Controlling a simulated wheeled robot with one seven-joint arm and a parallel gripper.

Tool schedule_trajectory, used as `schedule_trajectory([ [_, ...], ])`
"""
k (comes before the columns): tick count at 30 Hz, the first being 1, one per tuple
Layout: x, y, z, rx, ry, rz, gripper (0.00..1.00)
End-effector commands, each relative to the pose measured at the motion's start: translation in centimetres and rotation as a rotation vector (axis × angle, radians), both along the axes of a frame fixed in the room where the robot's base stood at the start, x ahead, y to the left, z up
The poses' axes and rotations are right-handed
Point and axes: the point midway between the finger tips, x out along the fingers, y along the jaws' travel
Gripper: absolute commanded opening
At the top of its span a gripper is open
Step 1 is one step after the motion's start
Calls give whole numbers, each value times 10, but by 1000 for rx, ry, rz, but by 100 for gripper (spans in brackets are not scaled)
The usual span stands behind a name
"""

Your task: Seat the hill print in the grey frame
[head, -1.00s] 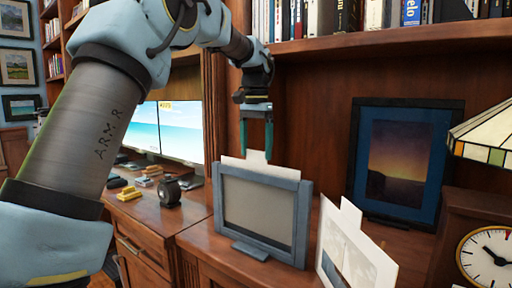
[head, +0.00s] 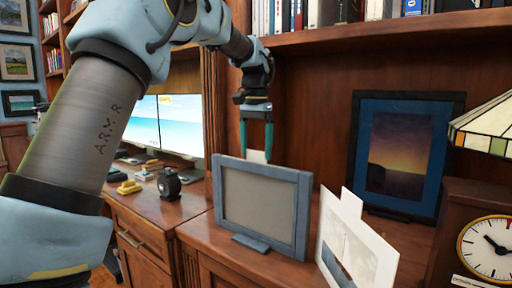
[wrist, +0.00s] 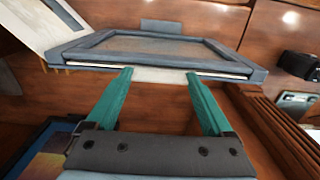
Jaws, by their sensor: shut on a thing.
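The grey frame (head: 226,190) stands upright on the wooden cabinet top, with a plain grey-beige panel inside its border. It also shows in the wrist view (wrist: 255,72). A white card, which I take as the hill print, sits in the slot along the frame's top; its tab (head: 256,156) stands above the top bar. Its picture is hidden, so I cannot confirm which print it is. In the wrist view the tab (wrist: 160,75) lies between my fingers. My gripper (head: 256,148) is shut on this tab, pointing down just above and behind the frame.
Another white-bordered card with a tab (head: 376,245) leans right of the frame, showing a pale picture with a dark area. A blue-matted sunset picture (head: 365,150) stands behind. A clock (head: 490,245) and stained-glass lamp (head: 485,125) are at right. Monitors (head: 180,122) stand left.

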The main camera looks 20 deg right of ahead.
Motion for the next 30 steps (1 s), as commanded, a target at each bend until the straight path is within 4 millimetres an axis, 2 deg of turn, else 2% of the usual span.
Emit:
schedule_trajectory([
  [5, 0, 0, -5, 0, 0, 0, 0],
  [6, 0, 0, -4, 0, 0, 0, 89],
  [9, 0, 0, -4, 0, 0, 0, 100],
  [16, 0, 0, -3, -1, 0, 0, 100],
  [20, 1, -1, 6, -3, -3, 0, 100],
  [30, 1, -1, 70, -3, -3, 0, 100],
])
